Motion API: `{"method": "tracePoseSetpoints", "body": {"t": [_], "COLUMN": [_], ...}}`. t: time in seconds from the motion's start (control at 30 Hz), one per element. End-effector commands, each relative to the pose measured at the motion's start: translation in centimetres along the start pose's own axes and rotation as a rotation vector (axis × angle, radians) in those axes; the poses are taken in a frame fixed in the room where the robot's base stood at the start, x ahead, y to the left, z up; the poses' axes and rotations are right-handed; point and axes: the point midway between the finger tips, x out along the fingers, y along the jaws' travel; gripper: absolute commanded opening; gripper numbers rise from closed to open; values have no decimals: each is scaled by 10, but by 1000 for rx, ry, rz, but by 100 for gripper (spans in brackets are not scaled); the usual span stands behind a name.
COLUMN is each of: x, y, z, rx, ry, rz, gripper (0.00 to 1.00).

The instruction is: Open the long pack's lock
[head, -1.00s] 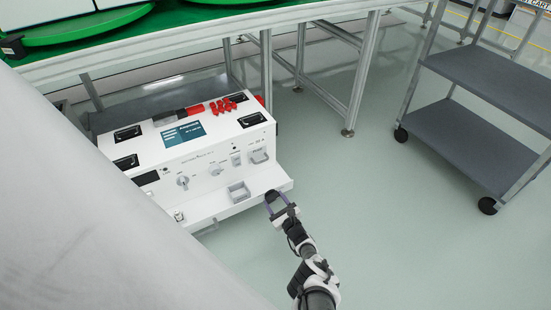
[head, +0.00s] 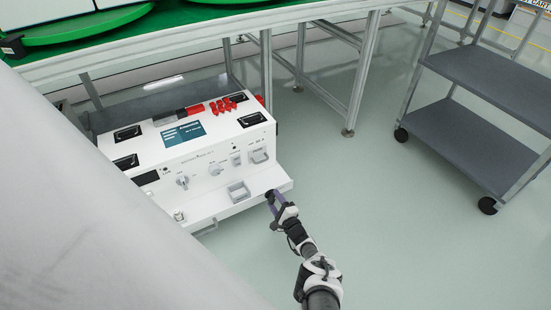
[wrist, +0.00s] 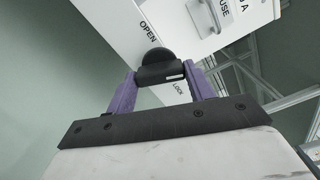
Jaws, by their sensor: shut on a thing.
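The long pack is the white box (head: 228,145) with a dark screen and red parts on top, below the green-topped table in the head view. Its lock is a black knob (wrist: 154,57) on a white face marked OPEN and LOCK in the wrist view. My gripper (wrist: 160,72) has its two purple fingers on either side of the knob's black bar and is shut on it. In the head view my gripper (head: 272,196) is at the right end of the pack's lower front ledge, where the knob is mostly hidden. The knob's exact setting is hard to read.
A grey two-shelf cart (head: 460,135) on black wheels stands at the right. The table's metal legs (head: 361,85) stand behind the pack. The pale floor between the pack and the cart is clear.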

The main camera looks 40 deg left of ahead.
Motion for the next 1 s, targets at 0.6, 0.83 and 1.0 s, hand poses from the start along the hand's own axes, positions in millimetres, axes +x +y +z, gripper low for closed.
{"method": "tracePoseSetpoints", "body": {"t": [0.6,0.83,1.0], "x": [0,0,0], "y": [0,0,0], "z": [0,0,0], "rx": [-350,-376,-379], "ry": [0,0,0], "rz": [1,1,1], "gripper": [30,30,30]}}
